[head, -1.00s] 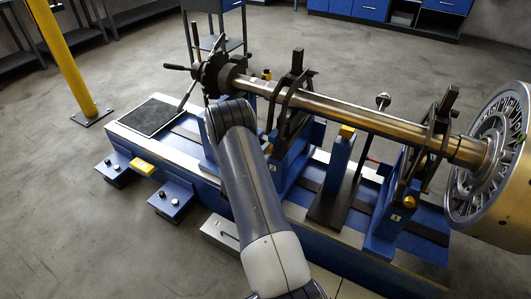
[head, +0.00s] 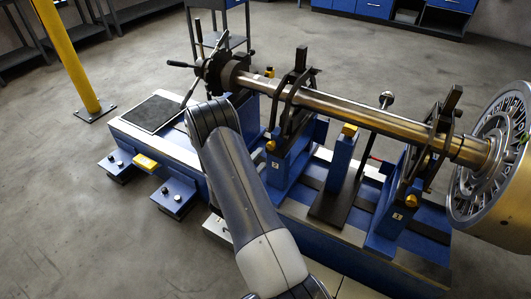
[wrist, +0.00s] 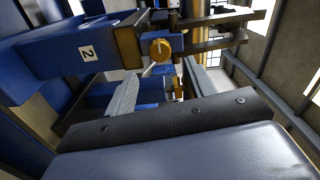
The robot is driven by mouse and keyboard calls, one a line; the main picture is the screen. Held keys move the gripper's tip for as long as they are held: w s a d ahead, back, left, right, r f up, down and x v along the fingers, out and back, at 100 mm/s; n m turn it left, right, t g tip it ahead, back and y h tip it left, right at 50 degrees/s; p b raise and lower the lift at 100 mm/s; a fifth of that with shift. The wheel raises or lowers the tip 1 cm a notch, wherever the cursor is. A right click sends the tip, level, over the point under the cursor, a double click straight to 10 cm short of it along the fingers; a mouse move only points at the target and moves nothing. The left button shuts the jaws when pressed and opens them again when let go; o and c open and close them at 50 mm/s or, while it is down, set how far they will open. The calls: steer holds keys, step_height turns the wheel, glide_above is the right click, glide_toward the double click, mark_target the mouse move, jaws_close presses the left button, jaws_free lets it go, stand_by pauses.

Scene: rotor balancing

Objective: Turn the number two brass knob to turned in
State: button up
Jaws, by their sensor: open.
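The number two brass knob (wrist: 161,49) is a round, gold-coloured knob beside the blue pedestal labelled 2 (wrist: 88,52) in the wrist view. In the head view the knob (head: 270,146) shows on the side of the same pedestal (head: 290,168), below the shaft. My gripper (wrist: 162,66) is open in the wrist view, with a ribbed grey finger at left and a smoother grey finger at right. The knob lies beyond the fingertips, roughly in line with the gap between them, apparently untouched. In the head view my arm hides the gripper.
A long brass shaft (head: 345,112) runs over the pedestals to a bladed rotor (head: 487,160) at right. Pedal boxes (head: 172,197) stand before the blue bed. Open floor lies at left.

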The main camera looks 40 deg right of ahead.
mark_target(270, 147)
steer(key=shift+v, duration=2.15)
steer(key=shift+d, duration=0.15)
steer(key=x, duration=1)
steer(key=shift+w+d, duration=0.15)
steer(key=shift+d, duration=0.2)
steer(key=shift+a+b, duration=0.1)
steer(key=shift+b, duration=0.2)
